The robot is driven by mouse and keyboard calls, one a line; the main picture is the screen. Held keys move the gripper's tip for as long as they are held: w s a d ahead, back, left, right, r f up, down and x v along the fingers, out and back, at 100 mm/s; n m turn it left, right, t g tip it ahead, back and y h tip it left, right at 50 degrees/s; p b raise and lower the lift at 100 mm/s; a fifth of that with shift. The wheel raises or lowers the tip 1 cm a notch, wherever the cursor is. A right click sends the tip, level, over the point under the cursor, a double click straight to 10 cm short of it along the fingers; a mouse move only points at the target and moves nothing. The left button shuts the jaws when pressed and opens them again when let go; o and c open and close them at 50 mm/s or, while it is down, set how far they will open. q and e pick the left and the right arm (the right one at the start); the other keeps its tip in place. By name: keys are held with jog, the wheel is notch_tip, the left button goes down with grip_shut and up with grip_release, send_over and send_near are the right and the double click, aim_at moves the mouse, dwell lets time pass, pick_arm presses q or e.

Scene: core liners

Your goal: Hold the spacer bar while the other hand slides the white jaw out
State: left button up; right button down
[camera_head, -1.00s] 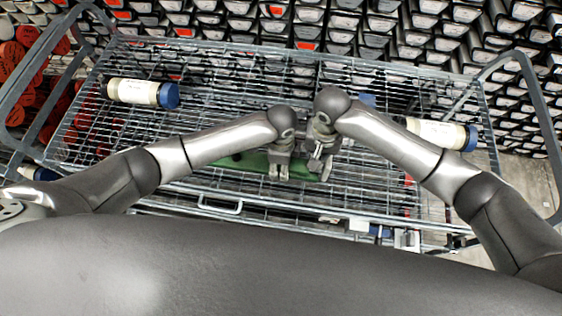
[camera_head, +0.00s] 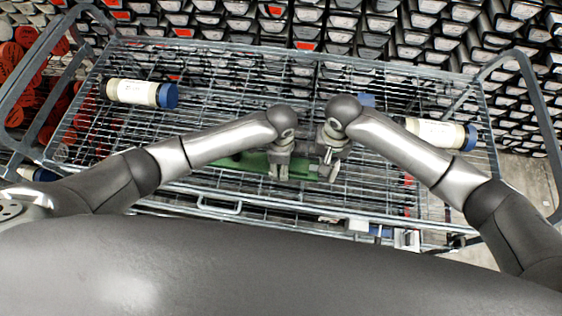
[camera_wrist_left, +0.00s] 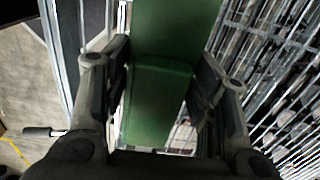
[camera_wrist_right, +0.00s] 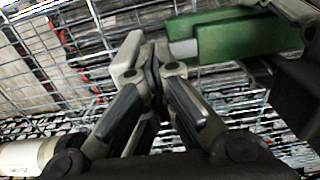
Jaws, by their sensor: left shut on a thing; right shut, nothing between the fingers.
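The green spacer bar (camera_head: 240,162) lies low over the wire shelf in the middle of the head view. My left gripper (camera_head: 279,172) is shut on it, and the left wrist view shows the green bar (camera_wrist_left: 158,95) between both fingers. My right gripper (camera_head: 328,170) is beside it on the right. In the right wrist view its fingers (camera_wrist_right: 157,72) are closed together with nothing between them. The white jaw (camera_wrist_right: 128,60) stands against the left side of these fingertips. A pale grey piece (camera_wrist_right: 183,50) sticks out of the green bar's end, apart from the jaw.
White tubes with blue caps lie on the wire cart (camera_head: 250,75), one at the left (camera_head: 140,93) and one at the right (camera_head: 440,132), near my right forearm. Stacked core boxes (camera_head: 420,30) fill the back.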

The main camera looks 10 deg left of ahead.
aim_at(339, 162)
pick_arm(q)
jog(key=shift+a, duration=0.2)
pick_arm(e)
jog(key=shift+d, duration=2.2)
dwell(0.4)
jog(key=shift+a, duration=0.6)
pick_arm(q)
jog(key=shift+d, duration=0.1)
pick_arm(e)
jog(key=shift+r, duration=3.55)
pick_arm(q)
jog(key=o, duration=1.5)
